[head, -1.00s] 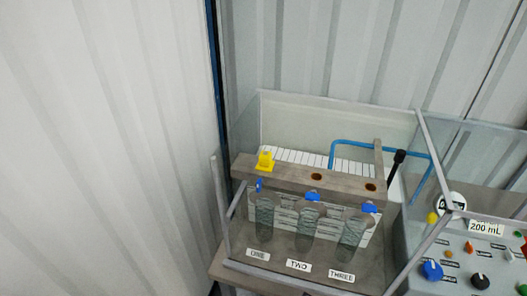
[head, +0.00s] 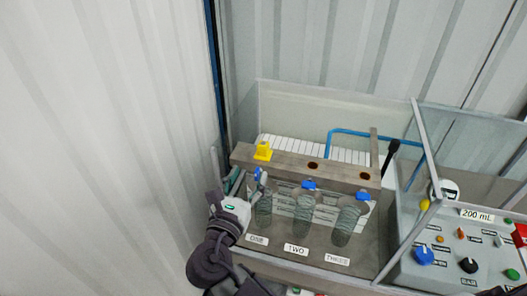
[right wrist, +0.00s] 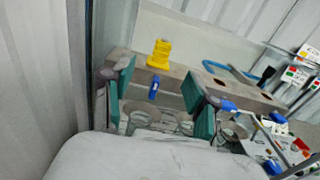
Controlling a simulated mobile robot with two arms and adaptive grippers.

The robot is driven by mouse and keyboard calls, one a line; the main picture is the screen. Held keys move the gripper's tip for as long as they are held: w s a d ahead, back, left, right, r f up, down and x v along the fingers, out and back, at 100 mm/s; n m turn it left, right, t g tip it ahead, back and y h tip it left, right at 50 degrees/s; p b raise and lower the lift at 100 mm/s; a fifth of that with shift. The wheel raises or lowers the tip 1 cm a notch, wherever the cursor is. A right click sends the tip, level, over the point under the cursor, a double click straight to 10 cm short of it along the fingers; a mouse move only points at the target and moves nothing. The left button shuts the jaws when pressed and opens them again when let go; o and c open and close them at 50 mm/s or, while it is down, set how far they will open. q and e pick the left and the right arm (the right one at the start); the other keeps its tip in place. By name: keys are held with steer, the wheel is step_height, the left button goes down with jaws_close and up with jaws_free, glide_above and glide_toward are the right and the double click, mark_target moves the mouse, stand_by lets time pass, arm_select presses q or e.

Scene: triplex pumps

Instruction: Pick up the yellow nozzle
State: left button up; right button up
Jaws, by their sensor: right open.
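The yellow nozzle (head: 263,150) stands upright on the left end of the grey-brown beam (head: 300,168), above the tube labelled ONE. It also shows in the right wrist view (right wrist: 159,54), ahead of my fingers and between them. My right gripper (head: 250,182) is in front of and a little below the nozzle, apart from it. In the right wrist view my right gripper (right wrist: 158,98) is open and empty, with its teal finger pads spread wide. My left gripper is not in view.
A blue valve (right wrist: 154,88) sits below the nozzle, between my fingers. Two open holes (head: 312,166) lie along the beam to the right. Clear tubes (head: 303,212) hang below. A control panel (head: 450,255) with knobs stands at the right, behind a clear-panelled frame.

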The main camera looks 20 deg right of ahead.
mark_target(262, 153)
steer(key=b+x, duration=0.1)
steer(key=x, duration=0.2)
steer(key=b+x, duration=0.1)
steer(key=x, duration=0.2)
steer(key=shift+f, duration=0.2)
steer(key=b+x, duration=0.3)
steer(key=x, duration=0.1)
steer(key=shift+w+d, duration=0.1)
steer(key=shift+d, duration=0.25)
steer(key=shift+w+d, duration=0.25)
steer(key=shift+w, duration=0.2)
steer(key=shift+s, duration=0.15)
steer(key=shift+r, duration=0.1)
steer(key=shift+c, duration=1.3)
jaws_close()
